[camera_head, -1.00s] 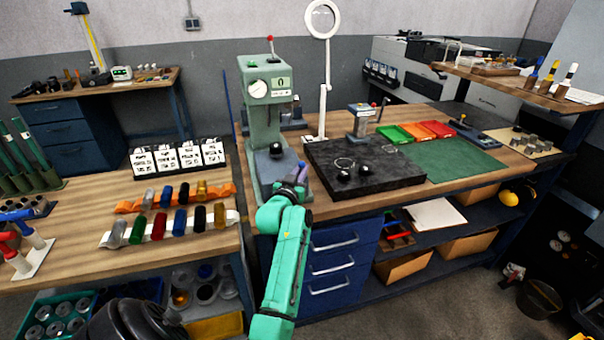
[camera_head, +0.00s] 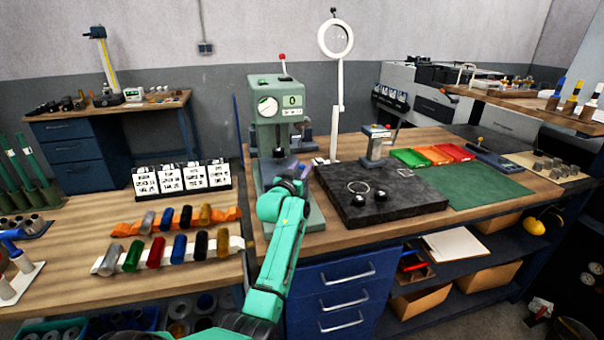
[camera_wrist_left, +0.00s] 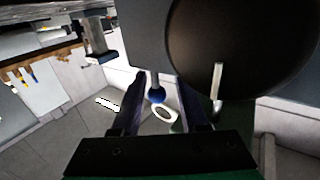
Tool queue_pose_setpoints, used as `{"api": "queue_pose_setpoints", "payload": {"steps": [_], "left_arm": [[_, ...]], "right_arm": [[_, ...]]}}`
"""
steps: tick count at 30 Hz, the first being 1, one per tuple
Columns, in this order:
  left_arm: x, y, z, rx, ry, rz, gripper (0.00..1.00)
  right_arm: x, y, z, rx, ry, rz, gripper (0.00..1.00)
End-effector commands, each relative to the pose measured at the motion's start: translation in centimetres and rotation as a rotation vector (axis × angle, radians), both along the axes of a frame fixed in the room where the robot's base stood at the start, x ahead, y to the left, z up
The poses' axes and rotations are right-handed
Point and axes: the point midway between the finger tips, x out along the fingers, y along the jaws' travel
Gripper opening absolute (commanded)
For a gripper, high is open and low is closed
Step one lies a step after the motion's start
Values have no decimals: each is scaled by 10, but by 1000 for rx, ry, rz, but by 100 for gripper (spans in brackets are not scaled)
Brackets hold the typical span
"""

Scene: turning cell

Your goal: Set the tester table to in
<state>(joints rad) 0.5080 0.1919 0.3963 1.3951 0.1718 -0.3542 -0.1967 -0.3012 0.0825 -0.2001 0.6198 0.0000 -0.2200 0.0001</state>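The green tester (camera_head: 276,110) stands at the left end of the right bench, with a dial, a display reading 0 and a red-tipped lever on top. Its table is mostly hidden behind my left arm in the head view, so its position cannot be told. My left gripper (camera_head: 297,172) is at the tester's lower front. In the left wrist view my left gripper (camera_wrist_left: 160,115) is open, its dark fingers on either side of a blue ball knob (camera_wrist_left: 157,95) on a short grey stem. Contact with the knob cannot be made out. My right gripper is not in view.
A dark stone plate (camera_head: 385,195) with black knobs is right of the tester. A magnifier lamp (camera_head: 337,90) stands behind it. Colored cylinders in racks (camera_head: 165,250) lie on the left bench. In the wrist view a large black disc (camera_wrist_left: 240,45) is close by.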

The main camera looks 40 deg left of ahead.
Motion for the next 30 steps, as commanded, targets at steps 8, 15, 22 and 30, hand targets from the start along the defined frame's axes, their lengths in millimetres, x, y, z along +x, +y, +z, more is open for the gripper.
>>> {"api": "queue_pose_setpoints", "payload": {"steps": [8,15,22,30], "left_arm": [[0,-1,-4,-4,8,-2,47],[-14,-7,-7,-5,11,-3,47],[-50,-21,-8,-3,11,-3,47],[-110,-45,-8,-3,10,-2,47]], "right_arm": [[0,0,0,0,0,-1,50],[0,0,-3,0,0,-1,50],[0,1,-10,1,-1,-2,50],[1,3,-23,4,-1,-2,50]]}}
